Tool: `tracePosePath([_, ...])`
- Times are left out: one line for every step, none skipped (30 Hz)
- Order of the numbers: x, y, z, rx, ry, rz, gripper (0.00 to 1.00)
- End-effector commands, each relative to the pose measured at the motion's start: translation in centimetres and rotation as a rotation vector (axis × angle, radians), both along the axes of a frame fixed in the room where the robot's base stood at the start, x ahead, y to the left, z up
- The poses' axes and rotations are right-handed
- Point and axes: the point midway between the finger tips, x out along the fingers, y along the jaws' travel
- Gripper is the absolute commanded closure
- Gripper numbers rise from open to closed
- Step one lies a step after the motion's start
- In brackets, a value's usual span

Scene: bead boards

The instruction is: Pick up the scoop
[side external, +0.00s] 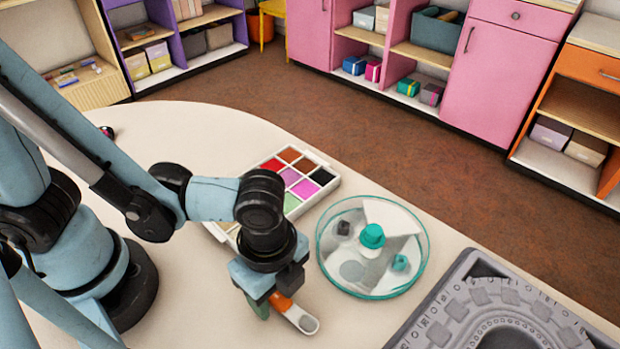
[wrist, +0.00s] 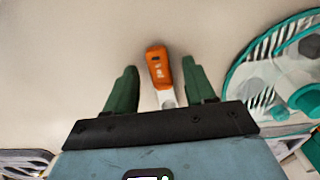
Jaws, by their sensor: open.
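The scoop (side external: 302,319) lies on the pale table, with an orange handle and a pale grey bowl end. In the wrist view its orange handle (wrist: 157,64) shows between the two green fingers, and the lower part of the scoop is hidden by my gripper's dark crossbar. My gripper (wrist: 160,68) is open, with one finger on each side of the scoop and a visible gap on both sides. In the side view my gripper (side external: 268,304) points down over the scoop and hides part of it. I cannot tell the exact height of the fingertips over the table.
A round clear dish (side external: 373,290) with a teal rim holds teal and grey pieces, close to the right of my gripper. A tray of coloured compartments (side external: 333,183) lies behind. A grey moulded board (side external: 440,325) is at the right front. Shelves and cabinets (side external: 497,75) stand beyond the table.

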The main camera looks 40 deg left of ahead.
Motion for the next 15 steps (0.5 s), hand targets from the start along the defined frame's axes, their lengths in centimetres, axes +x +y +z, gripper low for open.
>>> tracePosePath([-0.01, 0.0, -0.26, 0.0, 0.0, 0.0, 0.46])
tracePosePath([-0.02, 0.01, -0.35, 0.0, 0.0, 0.0, 0.46])
tracePosePath([-0.01, 0.01, -0.44, 0.0, 0.0, 0.0, 0.46])
tracePosePath([-0.01, 0.0, -0.48, 0.0, 0.0, 0.0, 0.46])
tracePosePath([-0.01, 0.0, -0.5, 0.0, 0.0, 0.0, 0.46])
tracePosePath([-0.02, 0.01, -0.51, 0.0, 0.0, 0.0, 0.46])
tracePosePath([-0.02, 0.01, -0.51, 0.0, 0.0, 0.0, 0.46])
tracePosePath([-0.02, 0.01, -0.5, 0.0, 0.0, 0.0, 0.46])
tracePosePath([-0.02, 0.01, -0.5, 0.0, 0.0, 0.0, 0.46])
tracePosePath([-0.03, 0.01, -0.49, 0.0, 0.0, 0.0, 0.46])
tracePosePath([-0.03, 0.01, -0.49, 0.0, 0.0, 0.0, 0.47])
tracePosePath([-0.03, 0.01, -0.49, 0.0, 0.0, 0.0, 0.53])
tracePosePath([-0.03, 0.01, -0.49, 0.0, 0.0, 0.0, 0.58])
tracePosePath([-0.03, 0.01, -0.49, 0.0, 0.0, 0.0, 0.62])
tracePosePath([-0.03, 0.01, -0.48, 0.0, 0.0, 0.0, 0.69])
